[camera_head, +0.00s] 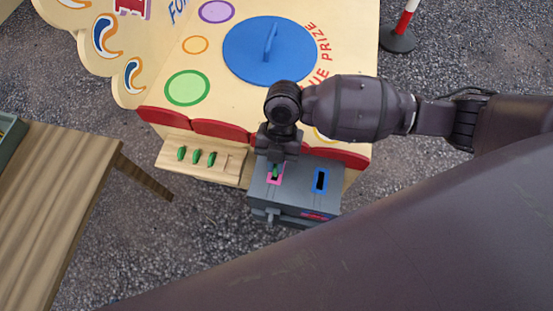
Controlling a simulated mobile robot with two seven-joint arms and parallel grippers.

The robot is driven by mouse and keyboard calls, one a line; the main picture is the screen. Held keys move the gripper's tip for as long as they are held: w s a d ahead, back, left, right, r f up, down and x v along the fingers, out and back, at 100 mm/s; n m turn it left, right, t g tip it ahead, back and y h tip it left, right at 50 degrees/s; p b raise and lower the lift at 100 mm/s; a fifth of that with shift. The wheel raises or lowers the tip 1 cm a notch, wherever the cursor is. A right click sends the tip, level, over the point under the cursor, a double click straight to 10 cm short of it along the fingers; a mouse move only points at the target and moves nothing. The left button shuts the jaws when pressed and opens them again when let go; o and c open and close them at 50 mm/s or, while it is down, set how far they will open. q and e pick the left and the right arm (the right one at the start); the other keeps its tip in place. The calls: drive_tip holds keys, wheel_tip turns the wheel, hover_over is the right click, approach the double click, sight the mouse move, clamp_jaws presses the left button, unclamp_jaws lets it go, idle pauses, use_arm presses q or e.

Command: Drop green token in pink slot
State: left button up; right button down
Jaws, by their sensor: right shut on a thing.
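My right gripper (275,158) comes in from the right and points down over the grey slot box (259,196). It is shut on a green token (275,171). The token is at the pink slot (269,181), on the left of the box's top; I cannot tell whether its lower edge is inside the slot. The gripper covers the upper part of the token and the box's back edge. A blue slot (320,181) is to the right on the same box. My left gripper is not in view.
Several green tokens (196,156) stand in a wooden rack (203,172) left of the box. Behind is a cream game board (215,85) with a blue disc (270,52). A wooden table (50,190) is at the left. A red and white post (403,25) stands at the back right.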

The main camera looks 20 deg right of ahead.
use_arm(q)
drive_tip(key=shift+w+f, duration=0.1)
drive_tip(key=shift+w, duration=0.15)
use_arm(e)
drive_tip(key=shift+f, duration=0.35)
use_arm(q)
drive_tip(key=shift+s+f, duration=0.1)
use_arm(e)
drive_tip(key=shift+f, duration=0.2)
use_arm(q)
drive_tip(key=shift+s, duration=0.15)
use_arm(e)
drive_tip(key=c, duration=1.1)
unclamp_jaws()
use_arm(q)
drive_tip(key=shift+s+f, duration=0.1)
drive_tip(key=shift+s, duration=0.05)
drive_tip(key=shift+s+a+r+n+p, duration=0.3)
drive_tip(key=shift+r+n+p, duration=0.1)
drive_tip(key=shift+p, duration=0.85)
use_arm(e)
drive_tip(key=v, duration=1)
drive_tip(key=shift+w+r, duration=0.15)
drive_tip(key=shift+r, duration=0.25)
